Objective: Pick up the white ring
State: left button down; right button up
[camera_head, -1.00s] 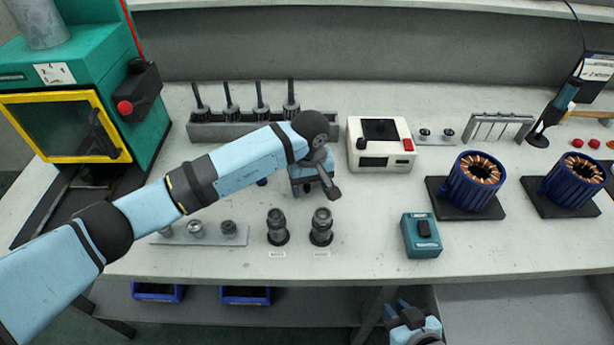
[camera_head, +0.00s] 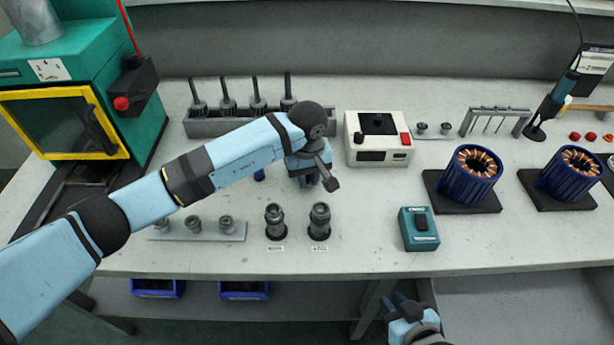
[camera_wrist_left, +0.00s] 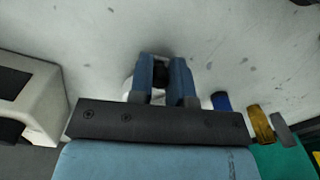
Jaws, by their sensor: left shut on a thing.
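My left gripper (camera_head: 314,183) points down over the bench behind the two dark fittings. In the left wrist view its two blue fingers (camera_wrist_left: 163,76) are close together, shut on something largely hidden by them. A bit of white (camera_wrist_left: 129,85), seemingly the white ring, shows beside the left finger; most of it is covered. The white ring cannot be made out in the head view behind the gripper. My right gripper (camera_head: 398,304) is low at the bottom edge, in front of the bench, with its fingers apart and empty.
Blue (camera_wrist_left: 221,101), yellow (camera_wrist_left: 260,122) and grey (camera_wrist_left: 283,130) pieces stand in a row near the left gripper. Two dark fittings (camera_head: 275,222) stand in front, a white-red instrument (camera_head: 378,158) stands behind right, and a grey rack (camera_head: 205,129) behind left.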

pick_arm(q)
notch_tip(320, 180, up, 19)
jog(key=shift+r+p, duration=0.15)
jog(key=shift+p, duration=0.2)
jog(key=c, duration=1.8)
grip_release()
grip_shut()
